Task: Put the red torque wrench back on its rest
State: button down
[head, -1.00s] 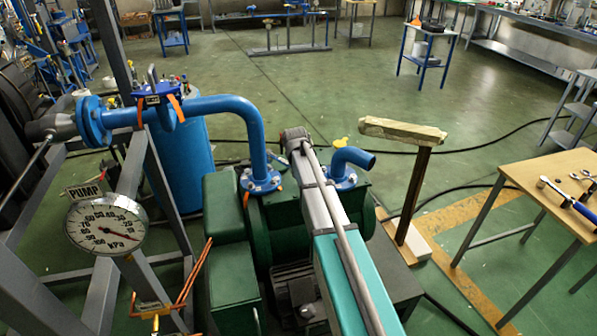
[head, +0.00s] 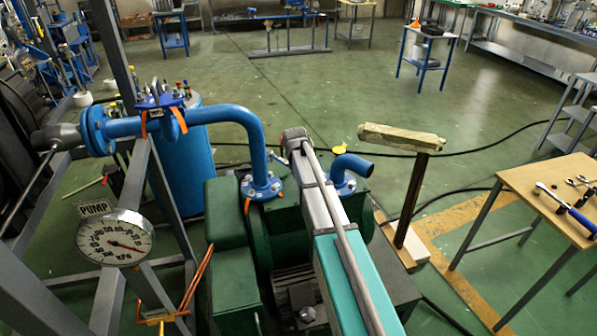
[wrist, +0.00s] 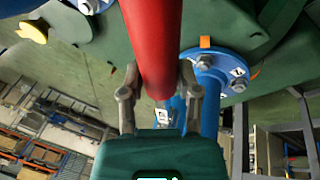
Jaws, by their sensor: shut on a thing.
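The red torque wrench shows in the wrist view as a thick red bar (wrist: 150,45) running from the top edge down between my fingers. My gripper (wrist: 157,92) is shut on it, one grey finger on each side. In the head view I make out neither the wrench nor my gripper; my arm reaches forward over the green pump. I cannot identify the wrench's rest for certain. A post with a pale wooden board (head: 402,138) across its top stands right of the pump.
The green pump (head: 225,240) carries blue flanged pipes (head: 235,115). A gauge marked PUMP (head: 115,238) and grey frame bars stand at left. A wooden-topped table (head: 535,190) at right holds a blue-handled tool (head: 582,220). Open floor lies behind the pump.

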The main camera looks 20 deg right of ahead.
jog(key=shift+r, duration=0.4)
